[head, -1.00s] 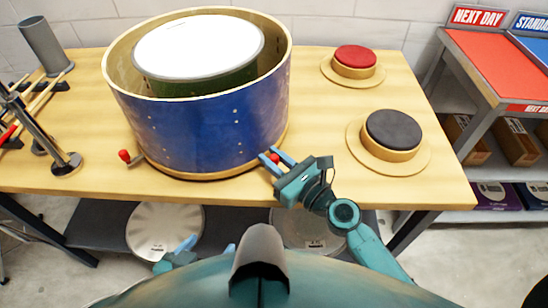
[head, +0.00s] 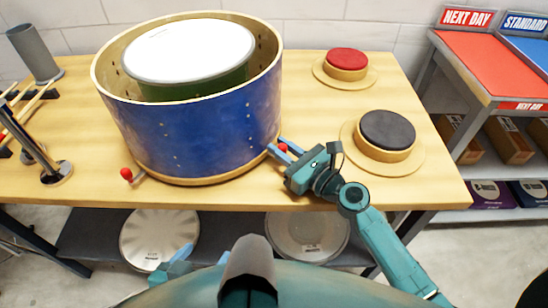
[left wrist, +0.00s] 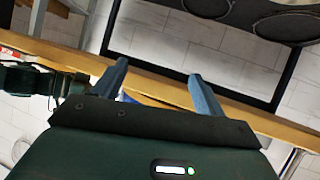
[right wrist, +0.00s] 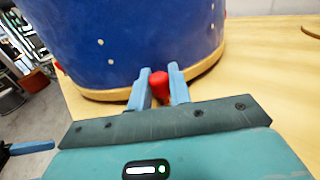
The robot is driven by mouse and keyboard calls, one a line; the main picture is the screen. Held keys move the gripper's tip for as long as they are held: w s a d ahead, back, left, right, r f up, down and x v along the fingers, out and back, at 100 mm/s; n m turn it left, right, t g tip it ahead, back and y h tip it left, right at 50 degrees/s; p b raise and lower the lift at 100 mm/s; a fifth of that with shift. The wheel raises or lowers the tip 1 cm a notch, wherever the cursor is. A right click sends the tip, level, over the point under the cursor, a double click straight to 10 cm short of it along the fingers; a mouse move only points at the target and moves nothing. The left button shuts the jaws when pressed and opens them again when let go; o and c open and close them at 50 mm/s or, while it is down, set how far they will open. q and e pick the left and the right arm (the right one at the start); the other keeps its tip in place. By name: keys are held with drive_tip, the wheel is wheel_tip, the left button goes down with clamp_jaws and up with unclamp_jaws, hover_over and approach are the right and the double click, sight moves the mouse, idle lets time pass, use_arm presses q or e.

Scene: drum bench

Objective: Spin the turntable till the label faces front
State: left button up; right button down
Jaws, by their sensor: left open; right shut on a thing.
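A large blue drum shell (head: 190,130) stands on the wooden turntable (head: 205,181), with a smaller white-topped green drum (head: 190,52) inside it. The blue side facing me shows small pale dots; I make out no label there. A red knob (head: 126,174) sticks out at the turntable's left front. My right gripper (head: 279,149) is shut on another red knob (right wrist: 159,85) at the turntable's right front, its blue fingers on either side. My left gripper (head: 178,257) is low, in front of the table edge and away from the turntable. It is open and empty in the left wrist view (left wrist: 158,85).
A red pad (head: 346,60) and a black pad (head: 388,130) sit on round wooden bases to the right. A grey tube (head: 35,55) and metal stands are at the left. Drumheads (head: 160,238) lie on the shelf below. A rack with parcels stands further right.

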drive_tip(key=w+d, duration=0.1)
drive_tip(key=w, duration=0.1)
drive_tip(key=w+d+b, duration=0.1)
drive_tip(key=w, duration=0.2)
drive_tip(key=w+d+b, duration=0.1)
drive_tip(key=w+d, duration=0.1)
drive_tip(key=w, duration=0.1)
drive_tip(key=shift+w+d+b, duration=0.15)
drive_tip(key=shift+w+b, duration=0.1)
drive_tip(key=shift+w, duration=0.3)
drive_tip(key=shift+w+d+b, duration=0.15)
drive_tip(key=shift+w+b, duration=0.1)
drive_tip(key=shift+w, duration=0.3)
use_arm(q)
drive_tip(key=shift+s+d+f+n, duration=0.1)
drive_tip(key=shift+f+n, duration=0.3)
drive_tip(key=shift+f, duration=0.45)
use_arm(e)
drive_tip(key=shift+w, duration=0.25)
drive_tip(key=c, duration=1.3)
unclamp_jaws()
drive_tip(key=shift+c, duration=0.2)
use_arm(q)
drive_tip(key=shift+w+r+t, duration=0.15)
drive_tip(key=shift+w+t, duration=0.05)
drive_tip(key=shift+t, duration=0.1)
use_arm(e)
drive_tip(key=shift+s, duration=0.1)
